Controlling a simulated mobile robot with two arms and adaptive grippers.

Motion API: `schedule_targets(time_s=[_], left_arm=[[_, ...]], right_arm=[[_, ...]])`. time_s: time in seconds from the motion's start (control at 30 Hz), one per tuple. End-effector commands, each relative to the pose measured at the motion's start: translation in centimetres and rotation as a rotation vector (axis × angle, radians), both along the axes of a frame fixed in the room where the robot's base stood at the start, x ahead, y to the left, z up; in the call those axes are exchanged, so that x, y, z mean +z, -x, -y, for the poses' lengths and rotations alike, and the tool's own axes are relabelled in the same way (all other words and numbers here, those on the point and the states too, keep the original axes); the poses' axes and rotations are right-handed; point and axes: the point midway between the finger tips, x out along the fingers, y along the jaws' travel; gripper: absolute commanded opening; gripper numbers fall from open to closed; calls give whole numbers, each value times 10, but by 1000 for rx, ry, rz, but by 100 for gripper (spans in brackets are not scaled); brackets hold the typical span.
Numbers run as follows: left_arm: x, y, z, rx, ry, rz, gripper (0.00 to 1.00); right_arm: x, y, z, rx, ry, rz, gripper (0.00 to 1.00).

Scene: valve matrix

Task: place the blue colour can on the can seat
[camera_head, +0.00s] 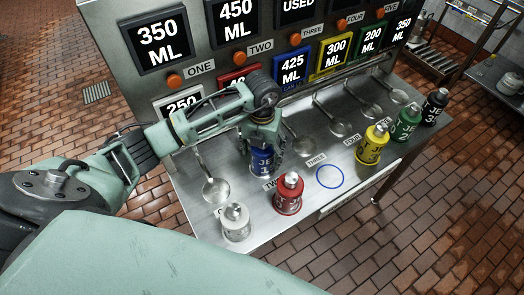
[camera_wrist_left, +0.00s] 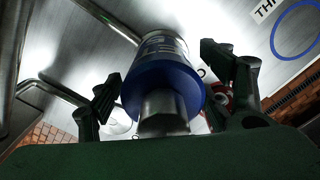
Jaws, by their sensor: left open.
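The blue can (camera_head: 263,161) stands upright on the steel counter, in the row of round plates under the dispenser panel and behind the red can. My left gripper (camera_head: 264,138) comes down over it from above. In the left wrist view the blue can (camera_wrist_left: 165,85) is between the two spread fingers of the left gripper (camera_wrist_left: 165,92), with gaps at both sides. An empty blue ring (camera_head: 330,176) marks the counter front, right of the red can; part of it shows in the left wrist view (camera_wrist_left: 297,28). The surface under the can is hidden. My right gripper is not in view.
A white can (camera_head: 235,222), a red can (camera_head: 288,194), a yellow can (camera_head: 372,145), a green can (camera_head: 405,122) and a black can (camera_head: 434,107) line the counter front. Round plates, one bare at the left (camera_head: 215,190), lie under the dispenser panel (camera_head: 215,30).

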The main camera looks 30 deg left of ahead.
Motion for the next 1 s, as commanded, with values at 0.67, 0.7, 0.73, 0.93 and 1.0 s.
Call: schedule_targets(time_s=[0.67,0.7,0.73,0.93,1.0], left_arm=[[108,-1,0,0,0,5,72],[112,-1,0,0,0,3,72],[115,-1,0,0,0,2,72],[123,0,0,0,0,0,72],[123,0,0,0,0,-1,72]], right_arm=[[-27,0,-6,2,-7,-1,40],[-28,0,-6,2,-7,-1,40],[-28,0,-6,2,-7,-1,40],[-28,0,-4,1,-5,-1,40],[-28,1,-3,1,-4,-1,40]])
